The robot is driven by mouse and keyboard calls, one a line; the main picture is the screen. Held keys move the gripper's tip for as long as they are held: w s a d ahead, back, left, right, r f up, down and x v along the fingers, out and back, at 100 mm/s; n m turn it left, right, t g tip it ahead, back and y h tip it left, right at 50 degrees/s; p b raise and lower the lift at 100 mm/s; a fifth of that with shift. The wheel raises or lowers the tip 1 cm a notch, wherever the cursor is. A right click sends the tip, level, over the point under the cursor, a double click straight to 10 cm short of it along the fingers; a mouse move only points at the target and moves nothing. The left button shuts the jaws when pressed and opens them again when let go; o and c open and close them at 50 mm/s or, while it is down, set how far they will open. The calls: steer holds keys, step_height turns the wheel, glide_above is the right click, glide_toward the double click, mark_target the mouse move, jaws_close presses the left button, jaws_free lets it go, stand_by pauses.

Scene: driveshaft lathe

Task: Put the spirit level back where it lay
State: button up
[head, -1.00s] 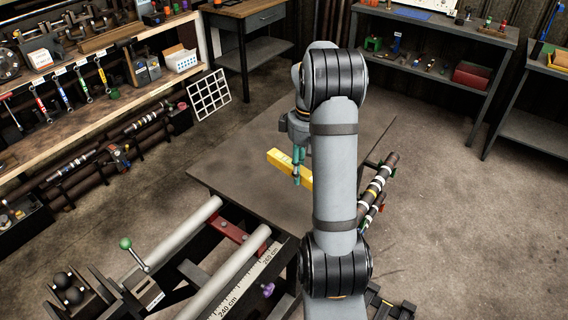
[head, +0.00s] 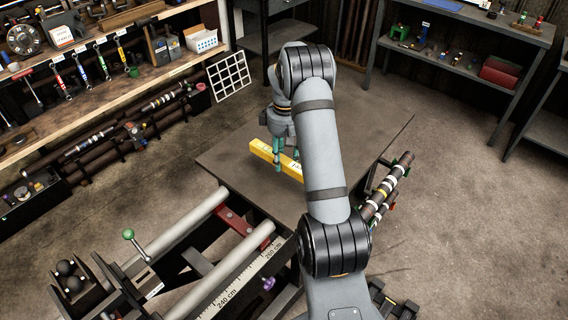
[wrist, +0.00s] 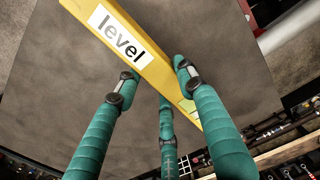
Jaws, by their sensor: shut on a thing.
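The yellow spirit level (head: 264,149) is over the dark grey table (head: 237,168) in the head view. In the wrist view the level (wrist: 150,70) runs diagonally from top left to lower right, with a white label reading "level". My gripper (head: 287,163) has green fingers and is shut on the level. In the wrist view the fingers of my gripper (wrist: 150,85) sit on both sides of it. My arm hides the level's right end in the head view. I cannot tell whether the level touches the table top.
A lathe-like bed with pale rails (head: 183,228) and a printed scale (head: 243,290) adjoins the table's near side. Dark shafts with white bands (head: 385,190) stand at its right. A tool bench (head: 100,95) is at left. The table top around the level looks clear.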

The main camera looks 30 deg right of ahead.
mark_target(284, 174)
steer(key=shift+w+a+f, duration=0.1)
steer(key=shift+w+f, duration=0.05)
steer(key=shift+w, duration=0.05)
steer(key=shift+f+p, duration=0.5)
steer(key=shift+f, duration=1.5)
steer(key=shift+f, duration=0.15)
steer(key=o, duration=1.4)
step_height(284, 174, up, 12)
steer(key=shift+r+b, duration=0.2)
steer(key=shift+b, duration=0.2)
